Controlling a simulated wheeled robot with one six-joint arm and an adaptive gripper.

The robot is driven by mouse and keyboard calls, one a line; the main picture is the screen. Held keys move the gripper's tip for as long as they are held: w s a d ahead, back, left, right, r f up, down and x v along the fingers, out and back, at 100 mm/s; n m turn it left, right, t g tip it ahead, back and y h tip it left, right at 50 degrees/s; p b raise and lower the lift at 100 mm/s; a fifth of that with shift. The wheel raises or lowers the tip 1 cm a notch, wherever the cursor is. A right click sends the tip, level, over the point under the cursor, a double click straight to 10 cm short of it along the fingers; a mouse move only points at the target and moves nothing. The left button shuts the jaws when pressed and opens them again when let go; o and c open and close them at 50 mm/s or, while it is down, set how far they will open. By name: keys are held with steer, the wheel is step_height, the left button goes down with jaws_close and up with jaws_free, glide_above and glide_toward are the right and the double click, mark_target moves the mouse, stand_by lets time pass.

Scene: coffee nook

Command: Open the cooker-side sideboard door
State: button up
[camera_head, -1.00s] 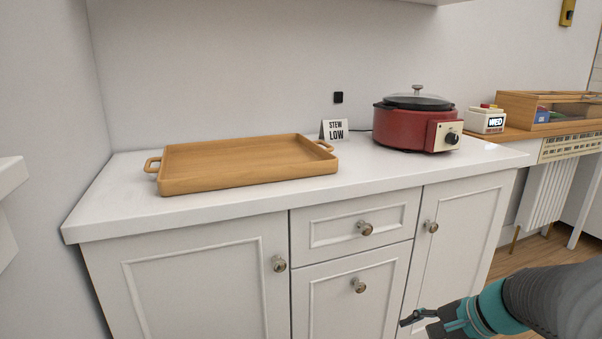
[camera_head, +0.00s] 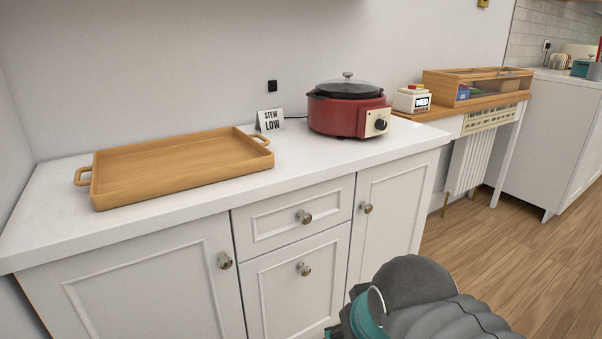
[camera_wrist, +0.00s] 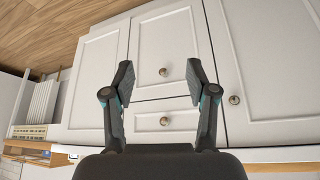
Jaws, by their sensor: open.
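The cooker-side sideboard door (camera_head: 392,232) is the white right-hand panel below the red cooker (camera_head: 338,116). It looks shut, with a round metal knob (camera_head: 366,208) near its upper left edge. In the wrist view, which is upside down, this door (camera_wrist: 92,82) is on the left; its knob does not show and may be behind a finger. My gripper (camera_wrist: 160,76) is open and empty, its two fingers in front of the middle drawer fronts and the door's edge. In the head view my arm covers the door's lower part, and the fingers are mostly out of sight.
The white sideboard top (camera_head: 300,178) carries a wooden tray (camera_head: 180,172) and a "STEW LOW" sign (camera_head: 269,120). Middle drawer knobs (camera_head: 304,217) and the left door's knob (camera_head: 225,261) stick out. A radiator (camera_head: 470,163) is to the right. Wooden floor (camera_head: 500,245) is clear there.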

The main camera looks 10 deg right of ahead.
steer(key=w+d+f+m+g+b, duration=0.2)
steer(key=d+f+m, duration=0.1)
steer(key=d+f, duration=0.3)
steer(key=m+t+y+b, duration=0.45)
steer(key=m+t, duration=0.85)
steer(key=m, duration=1.3)
glide_toward(369, 210)
steer(key=shift+y, duration=0.85)
steer(key=x, duration=0.3)
steer(key=p+x, duration=0.1)
steer(key=x, duration=0.3)
steer(key=d+x, duration=0.1)
steer(key=x, duration=0.2)
steer(key=shift+w+a+f+p, duration=0.1)
steer(key=shift+w+f+p, duration=0.1)
steer(key=shift+w+p, duration=0.2)
jaws_close()
